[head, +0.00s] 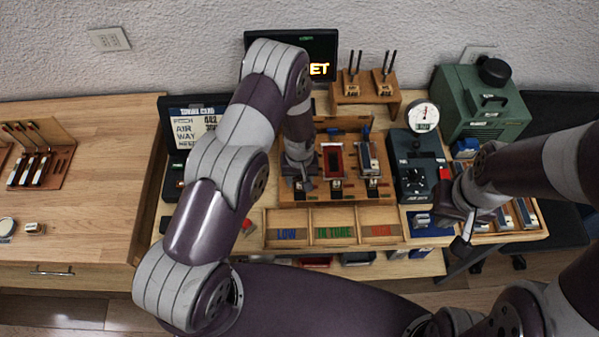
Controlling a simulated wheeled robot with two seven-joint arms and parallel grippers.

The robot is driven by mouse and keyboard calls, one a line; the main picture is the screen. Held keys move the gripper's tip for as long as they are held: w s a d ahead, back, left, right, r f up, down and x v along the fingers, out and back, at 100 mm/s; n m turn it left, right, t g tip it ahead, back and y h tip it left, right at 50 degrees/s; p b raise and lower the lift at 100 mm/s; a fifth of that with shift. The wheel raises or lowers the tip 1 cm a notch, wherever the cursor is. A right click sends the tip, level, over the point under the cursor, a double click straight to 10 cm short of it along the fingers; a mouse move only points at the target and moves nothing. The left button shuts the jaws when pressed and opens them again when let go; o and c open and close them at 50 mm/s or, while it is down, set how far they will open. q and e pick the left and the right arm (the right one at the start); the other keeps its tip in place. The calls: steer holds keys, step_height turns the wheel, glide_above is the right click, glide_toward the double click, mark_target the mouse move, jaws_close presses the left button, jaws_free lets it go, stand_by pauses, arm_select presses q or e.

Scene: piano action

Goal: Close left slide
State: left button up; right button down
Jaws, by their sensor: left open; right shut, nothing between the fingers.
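A wooden rack (350,125) stands mid-table with several stations side by side. My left gripper (302,184) is open and points down over the rack's left station. It and my arm hide most of that station, so I cannot tell how its slide stands or whether I touch it. The middle station holds a dark red framed block (333,158). The right station holds a grey metal block (368,158). My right gripper (463,240) is shut and empty, to the right of the sorting tray.
The sorting tray (333,245) in front has bins marked LOW, IN TUNE and RED-lettered. A dark gauge box (415,175) stands right of the rack. A green machine (483,100) is behind it. A tool stand (365,97) is at the back. The left worktop (95,190) is largely clear.

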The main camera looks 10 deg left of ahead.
mark_target(299, 181)
arm_select(q)
step_height(299, 181, up, 12)
steer(key=b, duration=0.3)
steer(key=shift+r, duration=0.15)
steer(key=s+a+r+m+b, duration=0.1)
steer(key=s+a+r+b, duration=0.1)
steer(key=s, duration=0.6)
steer(key=s+a+r+m+t+b, duration=0.1)
steer(key=s+a+r+m+b, duration=0.1)
steer(key=s, duration=0.5)
steer(key=shift+s+a+r+b, duration=0.35)
steer(key=shift+a+r+b, duration=0.2)
steer(key=shift+a+b, duration=0.15)
steer(key=shift+s, duration=0.1)
